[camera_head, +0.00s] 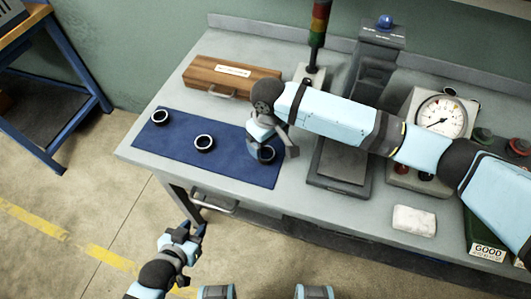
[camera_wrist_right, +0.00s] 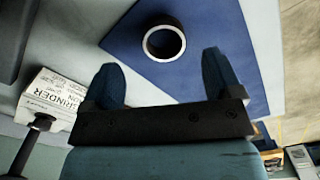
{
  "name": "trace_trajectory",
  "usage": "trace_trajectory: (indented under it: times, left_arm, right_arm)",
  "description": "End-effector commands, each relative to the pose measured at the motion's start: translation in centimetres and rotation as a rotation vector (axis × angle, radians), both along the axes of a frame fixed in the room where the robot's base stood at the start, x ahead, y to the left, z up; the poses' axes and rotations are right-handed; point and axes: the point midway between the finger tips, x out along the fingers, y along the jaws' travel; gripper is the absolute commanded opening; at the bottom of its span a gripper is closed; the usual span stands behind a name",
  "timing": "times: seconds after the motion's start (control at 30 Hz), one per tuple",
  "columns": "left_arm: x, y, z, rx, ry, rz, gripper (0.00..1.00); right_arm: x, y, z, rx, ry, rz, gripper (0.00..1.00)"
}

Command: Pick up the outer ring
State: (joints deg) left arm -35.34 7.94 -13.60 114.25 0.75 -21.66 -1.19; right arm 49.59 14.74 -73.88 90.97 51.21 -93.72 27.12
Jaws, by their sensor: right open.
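My left gripper (camera_head: 192,227) is open and empty, low in front of the bench.
The blue mat (camera_head: 180,130) lies on a grey bench. A wooden box (camera_head: 232,76) stands behind it.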

Motion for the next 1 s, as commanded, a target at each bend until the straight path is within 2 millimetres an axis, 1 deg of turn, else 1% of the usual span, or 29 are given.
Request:
trace_trajectory:
  times: [0.17, 0.33, 0.43, 0.53, 0.7, 0.73, 0.77, 0.8, 0.87, 0.9, 0.97, 1.0]
  left_arm:
    - [0.2, 0.1, 0.3, 0.002, -0.004, 0.002, 0.36]
    - [0.2, 0.2, 0.6, 0.002, -0.004, 0.002, 0.36]
    - [0.2, 0.2, 0.7, 0.002, -0.004, 0.002, 0.36]
    - [0.2, 0.2, 0.7, 0.002, -0.004, 0.003, 0.36]
    - [0.2, 0.2, 0.7, 0.002, -0.004, 0.003, 0.36]
    - [0.2, 0.2, 0.7, 0.002, -0.004, 0.003, 0.36]
    - [0.2, 0.2, 0.7, 0.002, -0.004, 0.003, 0.36]
    - [0.2, 0.2, 0.7, 0.002, -0.004, 0.003, 0.36]
    - [0.2, 0.2, 0.7, 0.003, -0.003, 0.002, 0.36]
    - [0.2, 0.2, 0.6, 0.003, -0.003, 0.002, 0.36]
    - [0.2, 0.2, 0.6, 0.003, -0.003, 0.001, 0.36]
    - [0.2, 0.2, 0.6, 0.003, -0.003, 0.001, 0.36]
  right_arm:
    - [0.0, 0.2, -1.4, -0.001, 0.000, 0.000, 0.85]
    - [-0.1, 0.5, -4.0, -0.002, -0.001, 0.000, 0.85]
    - [-0.1, 0.5, -5.1, -0.001, -0.001, 0.001, 0.85]
    - [-0.1, 0.5, -5.5, 0.000, -0.001, 0.001, 0.85]
    - [-0.1, 0.5, -5.5, 0.001, -0.002, 0.001, 0.85]
    - [-0.1, 0.5, -5.5, 0.001, -0.002, 0.001, 0.83]
    - [-0.1, 0.5, -5.5, 0.001, -0.002, 0.001, 0.76]
    - [-0.1, 0.5, -5.5, 0.001, -0.002, 0.001, 0.67]
    - [-0.1, 0.5, -5.5, 0.001, -0.002, 0.001, 0.53]
    - [-0.1, 0.5, -5.5, 0.001, -0.002, 0.001, 0.44]
    - [-0.1, 0.5, -5.5, 0.001, -0.002, 0.001, 0.30]
    - [-0.1, 0.5, -5.5, 0.001, -0.002, 0.001, 0.28]
